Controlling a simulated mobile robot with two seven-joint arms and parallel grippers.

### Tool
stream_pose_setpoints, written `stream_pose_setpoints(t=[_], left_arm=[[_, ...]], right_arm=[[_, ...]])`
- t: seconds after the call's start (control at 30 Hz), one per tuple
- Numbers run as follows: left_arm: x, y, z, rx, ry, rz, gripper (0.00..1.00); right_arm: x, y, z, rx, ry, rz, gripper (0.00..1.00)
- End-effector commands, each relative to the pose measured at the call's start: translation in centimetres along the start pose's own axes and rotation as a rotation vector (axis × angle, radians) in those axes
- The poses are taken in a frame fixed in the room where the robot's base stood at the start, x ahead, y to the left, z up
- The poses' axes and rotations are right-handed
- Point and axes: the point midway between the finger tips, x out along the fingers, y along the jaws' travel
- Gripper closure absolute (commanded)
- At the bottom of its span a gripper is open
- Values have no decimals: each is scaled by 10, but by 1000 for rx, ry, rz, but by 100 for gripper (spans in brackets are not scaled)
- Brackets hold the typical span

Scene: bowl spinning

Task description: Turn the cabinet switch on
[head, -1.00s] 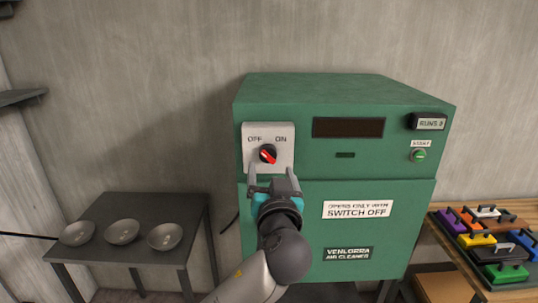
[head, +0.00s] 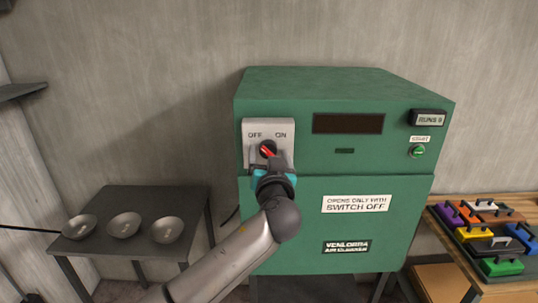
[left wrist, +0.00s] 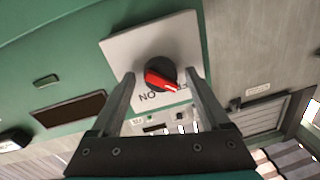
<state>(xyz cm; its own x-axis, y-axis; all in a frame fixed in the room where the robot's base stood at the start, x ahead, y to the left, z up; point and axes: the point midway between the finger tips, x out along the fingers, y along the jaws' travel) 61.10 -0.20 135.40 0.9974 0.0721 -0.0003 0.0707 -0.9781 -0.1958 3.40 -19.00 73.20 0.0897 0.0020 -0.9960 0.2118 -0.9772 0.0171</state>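The cabinet switch (head: 268,149) is a black round knob with a red pointer on a light grey plate (head: 284,127) marked OFF and ON. In the left wrist view the knob (left wrist: 160,74) shows with the red pointer's white-marked end toward OFF. The plate sits at the upper left of the green cabinet (head: 345,90). My left gripper (head: 268,161) is in front of the switch. In the left wrist view its fingers (left wrist: 161,75) are apart, one on each side of the knob, with nothing gripped. Whether they touch it, I cannot tell. My right gripper is not in view.
A dark table (head: 150,197) at left holds three grey bowls. A wooden table (head: 505,208) at right holds a tray of coloured handled blocks. The cabinet front also has a dark display (head: 348,123), a green start button (head: 417,151) and a door labelled to open only with switch off.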

Motion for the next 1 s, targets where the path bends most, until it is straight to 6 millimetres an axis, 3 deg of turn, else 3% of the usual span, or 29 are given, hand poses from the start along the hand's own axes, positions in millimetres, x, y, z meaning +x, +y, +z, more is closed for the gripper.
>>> stream_pose_setpoints(t=[0.07,0.67,1.0], left_arm=[[0,0,0,0,0,0,31],[0,0,0,0,0,1,98],[0,0,1,41,2,-1,100]], right_arm=[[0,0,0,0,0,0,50],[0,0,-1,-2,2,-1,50],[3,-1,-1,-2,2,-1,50]])
